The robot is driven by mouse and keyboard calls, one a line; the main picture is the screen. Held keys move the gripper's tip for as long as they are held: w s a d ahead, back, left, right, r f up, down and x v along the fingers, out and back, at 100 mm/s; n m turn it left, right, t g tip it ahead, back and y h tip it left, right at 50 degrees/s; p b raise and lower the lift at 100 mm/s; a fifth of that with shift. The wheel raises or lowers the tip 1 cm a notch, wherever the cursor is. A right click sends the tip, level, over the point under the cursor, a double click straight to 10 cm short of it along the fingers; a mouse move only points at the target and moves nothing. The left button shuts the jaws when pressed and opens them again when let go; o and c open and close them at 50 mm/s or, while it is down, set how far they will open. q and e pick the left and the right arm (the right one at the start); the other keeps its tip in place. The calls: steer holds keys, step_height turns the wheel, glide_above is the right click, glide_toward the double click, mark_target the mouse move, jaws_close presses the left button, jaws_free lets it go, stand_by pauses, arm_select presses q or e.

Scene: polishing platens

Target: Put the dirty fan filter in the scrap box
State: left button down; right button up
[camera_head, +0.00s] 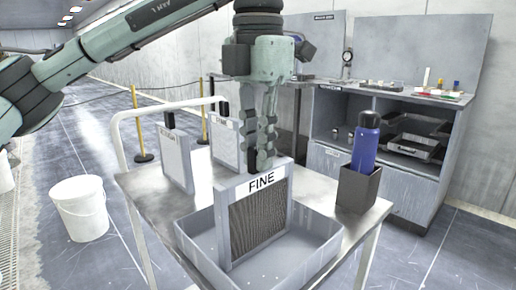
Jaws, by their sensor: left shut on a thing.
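The dirty fan filter (257,224) is a light-framed panel marked FINE, with a dark brownish mesh face. It stands upright within the walls of an open grey box (318,262) on the table. No label shows on this box, so I cannot confirm it is the scrap box. I cannot tell whether the filter's bottom touches the box floor. My right gripper is out of view.
Two pale filters, one at left (177,160) and one marked FINE (226,143), stand behind on the table (145,192). A blue bottle (365,150) sits in a dark holder (358,189) at right. A white bucket (80,210) is on the floor; a grey workbench (410,190) stands behind.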

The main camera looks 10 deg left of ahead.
arm_select(q)
steer(key=shift+f, duration=0.15)
steer(key=c, duration=1.5)
jaws_free()
steer(key=shift+c, duration=0.2)
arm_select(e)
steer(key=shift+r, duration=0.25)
arm_select(q)
steer(key=shift+r, duration=0.4)
step_height(320, 180, up, 12)
steer(key=p, duration=0.2)
steer(key=shift+f+p, duration=0.2)
steer(key=shift+p, duration=0.15)
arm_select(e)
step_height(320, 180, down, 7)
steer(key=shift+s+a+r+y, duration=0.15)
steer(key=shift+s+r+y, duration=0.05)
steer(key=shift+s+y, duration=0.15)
